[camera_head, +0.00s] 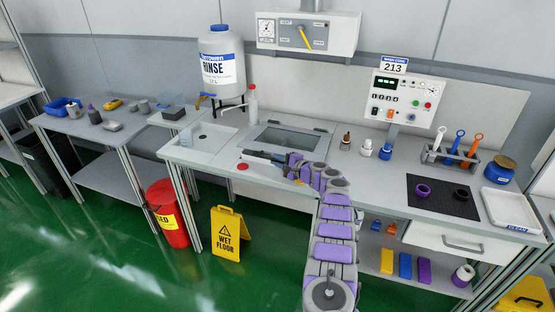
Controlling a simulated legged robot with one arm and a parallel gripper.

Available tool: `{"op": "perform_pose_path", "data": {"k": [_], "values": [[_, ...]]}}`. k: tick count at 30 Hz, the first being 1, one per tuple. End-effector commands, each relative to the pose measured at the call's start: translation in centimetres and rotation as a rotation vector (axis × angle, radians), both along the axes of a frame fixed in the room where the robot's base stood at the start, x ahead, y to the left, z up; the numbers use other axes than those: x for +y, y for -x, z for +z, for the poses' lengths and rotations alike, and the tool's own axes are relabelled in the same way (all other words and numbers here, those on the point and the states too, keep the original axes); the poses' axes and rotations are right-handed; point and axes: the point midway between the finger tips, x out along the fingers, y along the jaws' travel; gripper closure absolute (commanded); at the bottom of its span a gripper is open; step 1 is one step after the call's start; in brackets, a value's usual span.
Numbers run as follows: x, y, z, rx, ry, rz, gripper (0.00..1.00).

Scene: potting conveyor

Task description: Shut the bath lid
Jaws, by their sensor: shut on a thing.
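The bath (326,137) is set into the white bench, right of the sink. A grey, dark-framed panel that looks like its lid (285,139) lies flat or nearly flat over it. I cannot tell whether it is fully down.
A red button (243,166) is at the bench front. A wet-floor sign (229,233) stands on the floor in front.

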Motion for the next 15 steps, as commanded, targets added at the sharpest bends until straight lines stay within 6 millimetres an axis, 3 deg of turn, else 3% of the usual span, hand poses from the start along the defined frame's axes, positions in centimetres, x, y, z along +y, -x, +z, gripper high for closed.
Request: {"op": "perform_pose_path", "data": {"k": [12,13,15], "values": [[-0.01,-0.08,0.03,-0.006,0.001,-0.002,1.0],[-0.01,-0.08,0.04,-0.006,0.001,-0.002,0.81],[-0.02,-0.09,0.03,-0.006,0.001,-0.002,0.74]]}}
